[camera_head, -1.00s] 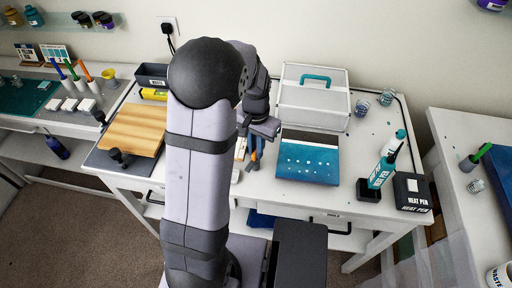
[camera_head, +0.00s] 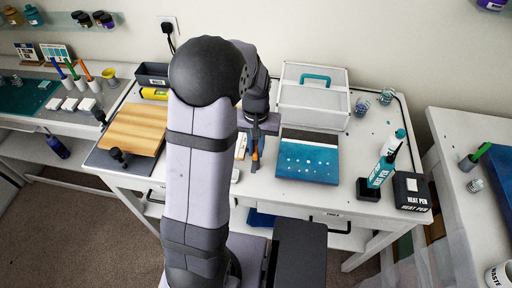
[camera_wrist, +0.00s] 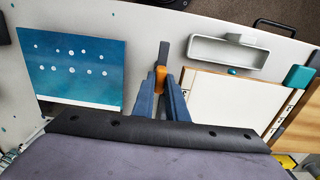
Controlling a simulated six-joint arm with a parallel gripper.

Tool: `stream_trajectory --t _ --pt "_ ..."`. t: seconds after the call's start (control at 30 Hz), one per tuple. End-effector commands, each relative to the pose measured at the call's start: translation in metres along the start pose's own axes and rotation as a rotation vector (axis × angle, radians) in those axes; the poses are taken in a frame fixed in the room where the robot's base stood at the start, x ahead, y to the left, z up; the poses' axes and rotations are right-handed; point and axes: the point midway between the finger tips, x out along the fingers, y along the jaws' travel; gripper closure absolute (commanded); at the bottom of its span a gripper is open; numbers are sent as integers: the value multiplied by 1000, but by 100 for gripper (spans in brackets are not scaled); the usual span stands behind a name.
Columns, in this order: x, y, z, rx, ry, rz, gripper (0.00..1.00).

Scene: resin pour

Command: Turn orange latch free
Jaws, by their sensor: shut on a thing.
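The orange latch (camera_wrist: 160,78) is a small piece between my gripper's fingertips in the wrist view, with a dark grey bar (camera_wrist: 164,51) running beyond it. My gripper (camera_wrist: 161,84) has blue fingers and is shut on the latch. In the head view, my gripper (camera_head: 257,147) is over the middle of the white table, left of the blue panel, and a bit of orange shows at its tips. The fingers hide part of the latch, and I cannot tell whether it touches the pale framed board (camera_wrist: 225,100) beside it.
The blue panel with white dots (camera_head: 307,160) lies close to the right. Behind it stands a clear case with a teal handle (camera_head: 313,92). A wooden board (camera_head: 135,128) is at left. Bottles (camera_head: 381,171) and a black box (camera_head: 411,190) stand at right. A white tray (camera_wrist: 228,56) is near the latch.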

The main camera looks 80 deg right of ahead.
Motion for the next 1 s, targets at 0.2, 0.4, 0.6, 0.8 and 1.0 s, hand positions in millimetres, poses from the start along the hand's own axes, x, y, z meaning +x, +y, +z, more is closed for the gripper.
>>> stream_trajectory --t 0.2,0.4,0.6,0.8,1.0 --pt "-2 0 -2 -4 6 1 71" --pt "-1 0 -1 -2 3 1 69" --pt "-4 0 -1 -1 3 1 69" --pt "-23 0 -2 -1 8 1 69" --pt "-51 0 -2 -2 8 1 69"
